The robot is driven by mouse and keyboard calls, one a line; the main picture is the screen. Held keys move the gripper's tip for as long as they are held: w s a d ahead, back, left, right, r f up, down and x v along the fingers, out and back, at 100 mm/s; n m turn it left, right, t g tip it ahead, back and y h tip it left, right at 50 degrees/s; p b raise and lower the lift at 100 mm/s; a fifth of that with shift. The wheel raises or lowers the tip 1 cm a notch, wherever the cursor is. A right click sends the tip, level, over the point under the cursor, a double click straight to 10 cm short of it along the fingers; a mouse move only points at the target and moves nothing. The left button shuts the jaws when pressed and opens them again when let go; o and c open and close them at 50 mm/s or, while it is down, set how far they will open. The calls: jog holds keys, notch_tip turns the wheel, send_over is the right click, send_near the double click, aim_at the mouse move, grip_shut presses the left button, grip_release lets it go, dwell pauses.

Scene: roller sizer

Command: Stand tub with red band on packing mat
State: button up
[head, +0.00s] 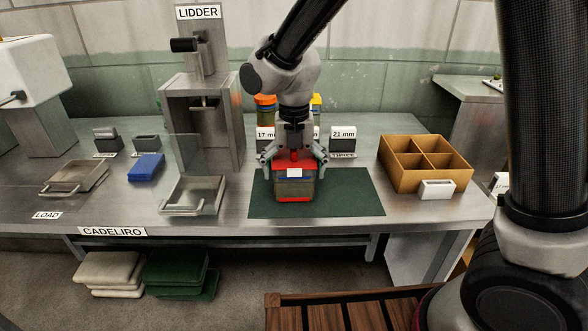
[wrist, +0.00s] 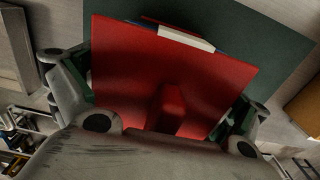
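The tub with the red band (head: 294,189) has a red lid with a raised red grip, a white label and a red band low on its body. It looks upright over the green packing mat (head: 350,195), left of its middle; whether its base touches the mat is hard to tell. My gripper (head: 294,172) points down over it, a finger on either side of the lid. In the wrist view the red lid (wrist: 150,75) fills the space between the fingers. The fingertips are close to the lid edges; contact is not clear. The lid hides most of the tub there.
A cardboard box with compartments (head: 413,181) stands right of the mat, with a small white sign before it. The lidder (head: 203,125) and a metal tray (head: 192,207) stand left. Orange-topped (head: 265,100) and yellow-topped things stand behind my gripper. The mat's right half is clear.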

notch_tip(320, 180, up, 12)
jog(key=shift+r, duration=0.2)
dwell(0.5)
jog(key=s+d+r+m+t, duration=0.1)
jog(key=s+d+r+m, duration=0.15)
jog(key=d+m, duration=0.65)
jog(key=s+d+r+m+t, duration=0.1)
jog(key=s+d+r+m, duration=0.15)
jog(key=d+m, duration=0.65)
jog(key=s+d+f+m+t, duration=0.1)
jog(key=s+d+m+t, duration=0.1)
jog(key=s+d+m, duration=0.9)
jog(key=d+m, duration=0.4)
jog(key=m, duration=0.2)
jog(key=shift+s+f+m, duration=0.25)
jog(key=shift+f+m, duration=0.05)
jog(key=shift+a, duration=0.1)
